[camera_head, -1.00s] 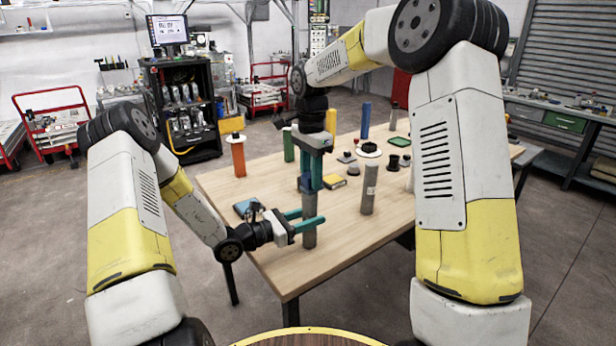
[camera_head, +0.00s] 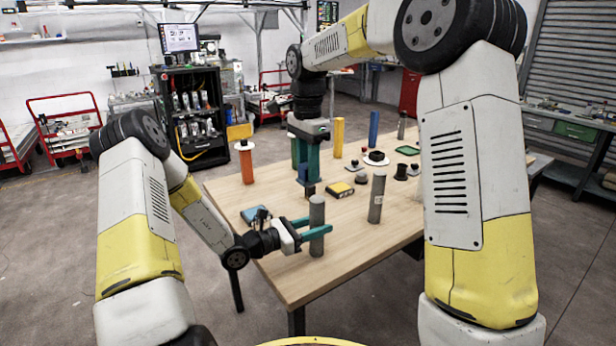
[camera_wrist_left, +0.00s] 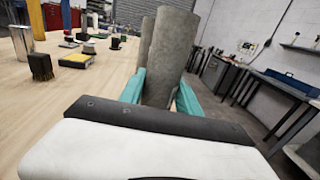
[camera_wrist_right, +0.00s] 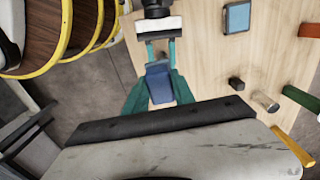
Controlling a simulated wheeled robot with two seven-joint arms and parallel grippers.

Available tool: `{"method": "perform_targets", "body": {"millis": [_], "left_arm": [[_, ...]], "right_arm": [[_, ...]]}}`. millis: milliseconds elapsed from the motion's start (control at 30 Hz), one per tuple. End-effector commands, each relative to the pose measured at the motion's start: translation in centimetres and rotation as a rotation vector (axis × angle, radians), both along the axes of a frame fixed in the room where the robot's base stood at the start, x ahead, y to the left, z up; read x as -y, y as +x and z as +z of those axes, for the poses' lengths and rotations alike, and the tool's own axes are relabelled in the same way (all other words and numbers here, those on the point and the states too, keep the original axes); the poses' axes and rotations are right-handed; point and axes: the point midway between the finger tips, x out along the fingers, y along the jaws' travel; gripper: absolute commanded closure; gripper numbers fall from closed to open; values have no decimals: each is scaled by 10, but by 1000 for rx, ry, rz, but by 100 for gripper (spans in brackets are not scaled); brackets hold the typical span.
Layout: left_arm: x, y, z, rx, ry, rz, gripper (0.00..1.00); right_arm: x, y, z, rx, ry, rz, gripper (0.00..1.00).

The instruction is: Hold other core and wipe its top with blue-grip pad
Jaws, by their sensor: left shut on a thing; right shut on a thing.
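My left gripper (camera_head: 314,231) is shut around a grey cylindrical core (camera_head: 317,212), which stands upright near the table's front edge. The core also shows between the teal fingers in the left wrist view (camera_wrist_left: 170,60). My right gripper (camera_head: 308,165) points down behind the held core and is shut on the blue-grip pad (camera_wrist_right: 158,82). The pad's blue part shows low between the fingers; its wiping face is hidden. The held core's top is uncovered in the head view. A second grey core (camera_head: 377,198) stands upright to the right.
The wooden table (camera_head: 300,282) also bears a flat blue item (camera_head: 253,214), a yellow-and-black block (camera_head: 340,189), an orange cylinder (camera_head: 245,162), a blue cylinder (camera_head: 374,128) and small dark parts. Bare tabletop lies between the second core and the front edge.

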Motion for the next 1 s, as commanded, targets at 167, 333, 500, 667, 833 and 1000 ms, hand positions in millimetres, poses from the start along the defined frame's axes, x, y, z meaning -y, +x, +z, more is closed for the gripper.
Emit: {"method": "perform_targets", "body": {"millis": [167, 333, 500, 667, 833, 1000], "left_arm": [[0, 0, 1, 1, 0, 1, 100], [0, 0, 1, 1, 0, 1, 100], [0, 0, 1, 1, 0, 1, 100], [0, 0, 1, 1, 0, 1, 100], [0, 0, 1, 1, 0, 1, 100], [0, 0, 0, 1, 0, 1, 35]], "right_arm": [[0, 1, 15, 1, 0, 0, 100], [0, 0, 20, 0, 0, 0, 100], [0, 0, 20, 0, 0, 0, 100], [0, 0, 20, 0, 0, 0, 100], [0, 0, 20, 0, 0, 0, 100], [0, 0, 20, 0, 0, 0, 100]]}}
